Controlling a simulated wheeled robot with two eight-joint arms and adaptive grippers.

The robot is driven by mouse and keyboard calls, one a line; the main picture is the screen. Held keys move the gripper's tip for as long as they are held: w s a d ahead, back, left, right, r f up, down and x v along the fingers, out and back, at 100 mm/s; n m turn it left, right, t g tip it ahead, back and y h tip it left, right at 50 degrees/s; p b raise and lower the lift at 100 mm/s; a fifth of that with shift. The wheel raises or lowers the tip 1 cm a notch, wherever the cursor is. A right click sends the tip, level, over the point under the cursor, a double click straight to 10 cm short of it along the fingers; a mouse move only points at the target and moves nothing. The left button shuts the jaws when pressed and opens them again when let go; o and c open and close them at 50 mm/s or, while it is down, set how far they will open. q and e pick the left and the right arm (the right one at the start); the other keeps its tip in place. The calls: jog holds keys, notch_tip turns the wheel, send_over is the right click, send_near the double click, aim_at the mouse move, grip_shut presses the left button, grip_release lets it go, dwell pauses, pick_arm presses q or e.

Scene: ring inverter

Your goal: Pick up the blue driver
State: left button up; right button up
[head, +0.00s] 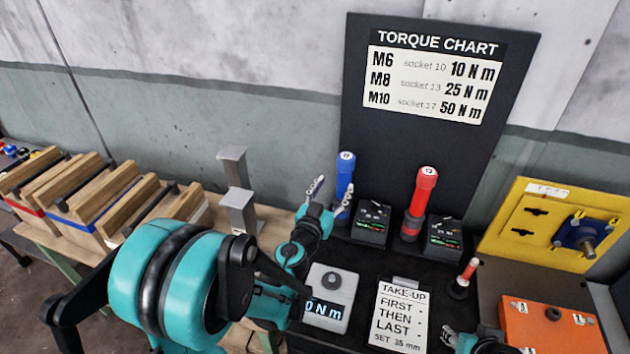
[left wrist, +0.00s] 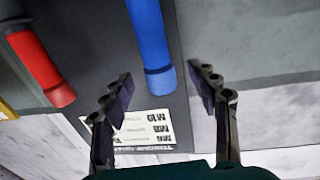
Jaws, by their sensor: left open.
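The blue driver (head: 345,170) stands upright in a black holder at the back of the dark bench, below the torque chart. My left gripper (head: 331,189) is open at the blue driver, with a pale finger on each side of it in the head view. In the left wrist view, the blue driver (left wrist: 150,45) shows between the two spread fingers of the left gripper (left wrist: 160,75). I cannot tell whether either finger touches it. Part of what looks like my right gripper (head: 475,342) shows at the bottom edge of the head view; its jaws are unclear.
A red driver (head: 421,195) stands to the right of the blue one; it also shows in the left wrist view (left wrist: 40,70). A torque chart (head: 435,75) rises behind. A take-up card (head: 401,317) lies in front. Wooden racks (head: 95,190) and a grey stand (head: 238,195) are at left.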

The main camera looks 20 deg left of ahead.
aim_at(342, 181)
pick_arm(q)
jog(key=shift+w+d+f+m+h, duration=0.15)
jog(key=shift+f+h, duration=0.1)
jog(key=shift+f, duration=0.25)
jog(key=shift+w+a+f+m+h, duration=0.15)
jog(key=shift+f+h, duration=0.1)
jog(key=shift+f, duration=0.25)
jog(key=w, duration=0.2)
jog(key=w+b, duration=0.1)
jog(key=w, duration=0.2)
jog(key=w+d+b, duration=0.1)
jog(key=w, duration=0.1)
jog(key=shift+w+d, duration=0.1)
jog(key=shift+w, duration=0.05)
pick_arm(e)
jog(key=shift+a+f, duration=0.25)
jog(key=shift+f, duration=0.3)
jog(key=shift+a+f, duration=0.2)
jog(key=shift+f, duration=0.3)
pick_arm(q)
grip_shut()
pick_arm(e)
jog(key=shift+w, duration=0.1)
